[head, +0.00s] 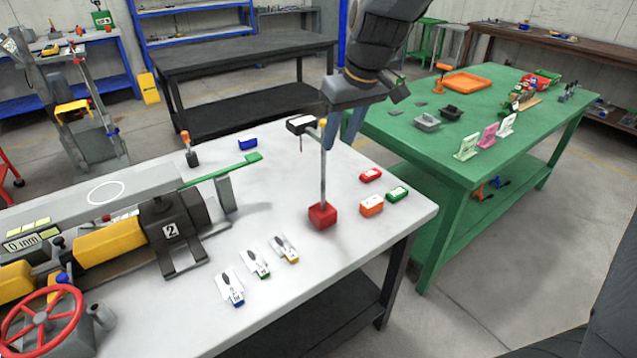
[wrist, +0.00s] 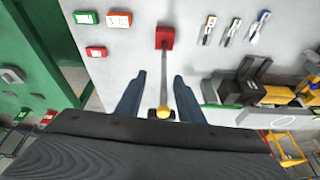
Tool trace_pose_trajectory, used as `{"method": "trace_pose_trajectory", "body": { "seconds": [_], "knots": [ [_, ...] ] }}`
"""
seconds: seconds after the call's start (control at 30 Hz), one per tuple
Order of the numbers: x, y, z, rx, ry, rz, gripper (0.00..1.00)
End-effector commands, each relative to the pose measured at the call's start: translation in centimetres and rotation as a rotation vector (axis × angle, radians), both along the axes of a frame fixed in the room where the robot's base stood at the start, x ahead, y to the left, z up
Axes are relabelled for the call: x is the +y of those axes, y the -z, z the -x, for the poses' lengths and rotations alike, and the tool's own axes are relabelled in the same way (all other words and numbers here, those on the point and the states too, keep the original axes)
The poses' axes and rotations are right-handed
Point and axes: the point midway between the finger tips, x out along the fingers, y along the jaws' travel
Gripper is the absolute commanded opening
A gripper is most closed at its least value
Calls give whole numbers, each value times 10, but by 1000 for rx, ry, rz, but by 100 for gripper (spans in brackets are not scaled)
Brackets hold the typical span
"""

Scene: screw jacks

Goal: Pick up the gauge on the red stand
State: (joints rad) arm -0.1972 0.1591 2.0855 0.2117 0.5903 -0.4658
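The red stand (head: 322,215) is a red block with a thin upright post on the light grey table; it also shows in the wrist view (wrist: 165,38). The gauge (head: 300,124), a dark box with a white face, sits at the post's top, left of a small yellow knob (head: 322,122). My gripper (head: 340,142) is high by the post's top, just right of the gauge in the head view. In the wrist view, my gripper (wrist: 158,92) is open, with the post and yellow knob between its fingers in the picture. I cannot tell whether it touches anything. The gauge is not clear there.
Small red (head: 371,175), orange (head: 371,205) and green (head: 397,194) blocks lie right of the stand. Several small tools (head: 284,249) lie in front. A yellow and black machine (head: 170,230) fills the left. A green table (head: 440,150) stands to the right.

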Motion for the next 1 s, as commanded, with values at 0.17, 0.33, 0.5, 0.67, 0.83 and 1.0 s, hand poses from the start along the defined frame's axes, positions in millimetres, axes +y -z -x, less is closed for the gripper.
{"method": "trace_pose_trajectory", "body": {
  "seconds": [0.17, 0.33, 0.5, 0.67, 0.83, 1.0],
  "knots": [
    [26, -34, -20, -49, -76, -13, 34],
    [32, -28, -27, -54, -90, -15, 34],
    [34, -13, -32, -54, -87, -14, 34],
    [36, -2, -36, -53, -86, -14, 34],
    [38, 17, -42, -52, -86, -14, 34],
    [42, 31, -49, -56, -86, -14, 34]
  ]
}}
